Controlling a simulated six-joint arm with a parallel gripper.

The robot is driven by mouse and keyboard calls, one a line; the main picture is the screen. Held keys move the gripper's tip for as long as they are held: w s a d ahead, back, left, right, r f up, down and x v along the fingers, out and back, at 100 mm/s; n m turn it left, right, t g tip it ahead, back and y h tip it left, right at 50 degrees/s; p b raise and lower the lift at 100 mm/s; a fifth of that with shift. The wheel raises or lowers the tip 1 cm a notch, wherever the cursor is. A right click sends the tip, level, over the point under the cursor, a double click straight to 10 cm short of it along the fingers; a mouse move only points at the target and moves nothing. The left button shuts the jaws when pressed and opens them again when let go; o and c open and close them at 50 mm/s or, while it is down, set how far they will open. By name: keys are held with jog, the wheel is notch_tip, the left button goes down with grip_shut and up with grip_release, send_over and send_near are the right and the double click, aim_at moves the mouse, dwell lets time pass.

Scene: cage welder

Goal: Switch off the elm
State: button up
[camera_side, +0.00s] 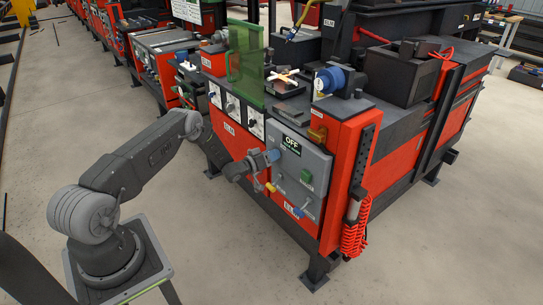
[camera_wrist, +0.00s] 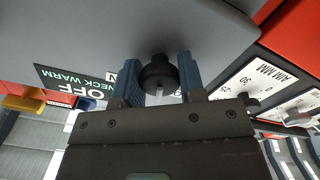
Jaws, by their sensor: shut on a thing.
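My gripper (camera_side: 272,157) is at the left part of a grey control panel (camera_side: 318,163) on the front of the red machine. In the wrist view its two blue fingers (camera_wrist: 158,70) stand on either side of a round black knob (camera_wrist: 158,76) with a pale mark, and are shut on it. The knob joins the grey panel behind it. In the side view the gripper hides the knob. A black label reading OFF (camera_side: 291,144) sits on the panel, beside the gripper. The label also shows in the wrist view, upside down (camera_wrist: 85,88).
White dial plates (camera_side: 233,107) are to the left. A coiled red hose (camera_side: 354,238) hangs at the right. The floor in front is clear.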

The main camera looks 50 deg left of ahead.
jog(key=shift+n, duration=1.1)
jog(key=o, duration=0.9)
jog(key=shift+o, duration=0.2)
jog(key=s, duration=1.4)
jog(key=shift+w, duration=0.1)
